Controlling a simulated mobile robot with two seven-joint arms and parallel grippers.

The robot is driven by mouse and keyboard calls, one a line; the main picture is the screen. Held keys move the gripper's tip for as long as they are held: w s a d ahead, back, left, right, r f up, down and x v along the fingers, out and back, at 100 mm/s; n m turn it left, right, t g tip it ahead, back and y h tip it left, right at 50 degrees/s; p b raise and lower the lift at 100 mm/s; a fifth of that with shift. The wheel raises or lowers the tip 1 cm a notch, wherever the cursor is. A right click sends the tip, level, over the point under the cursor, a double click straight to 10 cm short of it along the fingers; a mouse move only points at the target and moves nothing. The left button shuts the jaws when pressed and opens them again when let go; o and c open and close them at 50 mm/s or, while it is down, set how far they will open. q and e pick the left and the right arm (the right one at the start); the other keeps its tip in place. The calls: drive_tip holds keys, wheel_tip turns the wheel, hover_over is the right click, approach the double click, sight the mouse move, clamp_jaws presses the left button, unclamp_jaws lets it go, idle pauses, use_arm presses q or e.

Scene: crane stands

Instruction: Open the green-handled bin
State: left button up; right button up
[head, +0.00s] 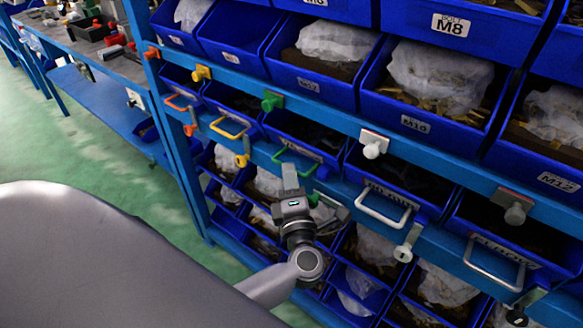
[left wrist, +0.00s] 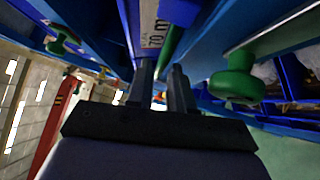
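The green handle (head: 303,172) is on the front of a blue bin in the second row, below a green knob (head: 272,101) on the rack rail. My left gripper (head: 290,176) is at this handle, its fingers overlapping the bar. In the left wrist view, the two dark fingers (left wrist: 163,85) stand a narrow gap apart. A green bar (left wrist: 170,48) shows just beyond the gap; I cannot tell whether they grip it. The bin front looks flush with its neighbours. My right gripper is not in view.
Neighbouring bins have a yellow handle (head: 229,128), an orange handle (head: 178,103) and pale metal handles (head: 383,212). Coloured knobs stick out from the rails, including a white one (head: 374,144). A workbench (head: 118,62) stands at left, with open green floor (head: 85,150) before it.

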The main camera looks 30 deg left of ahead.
use_arm(q)
drive_tip(key=shift+w+a, duration=0.1)
drive_tip(key=shift+r, duration=0.1)
clamp_jaws()
idle(1.4)
